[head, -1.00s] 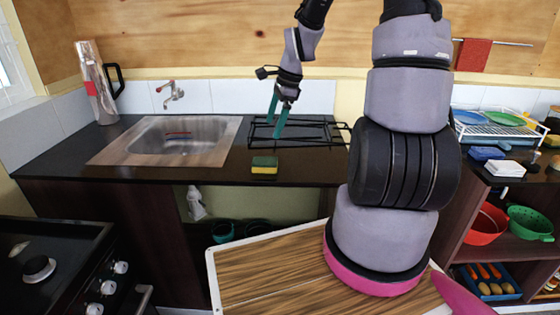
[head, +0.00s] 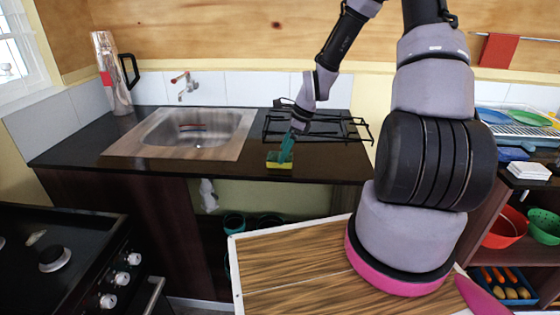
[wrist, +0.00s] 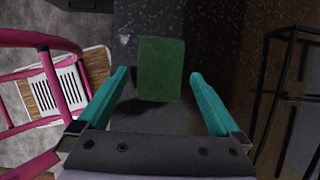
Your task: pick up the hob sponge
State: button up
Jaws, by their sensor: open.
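The hob sponge (head: 279,164), yellow with a green top, lies on the dark counter near its front edge, in front of the black hob grate. In the wrist view its green face (wrist: 161,69) shows between and just beyond the fingertips. My gripper (head: 287,150), with teal fingers, is pointed down at the sponge and partly covers it in the head view. In the wrist view my gripper (wrist: 158,77) is open, with a finger to each side of the sponge and a gap on both sides. I cannot tell its exact height above the counter.
The black hob grate (head: 318,127) stands just behind the sponge. A sink (head: 190,128) is set in the counter to the left, with a tall flask (head: 111,75) beyond it. A dish rack (head: 520,126) stands at the right.

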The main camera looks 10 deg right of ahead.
jog(key=shift+x, duration=1.2)
jog(key=c, duration=1.4)
notch_tip(320, 180, up, 10)
jog(key=shift+r, duration=0.1)
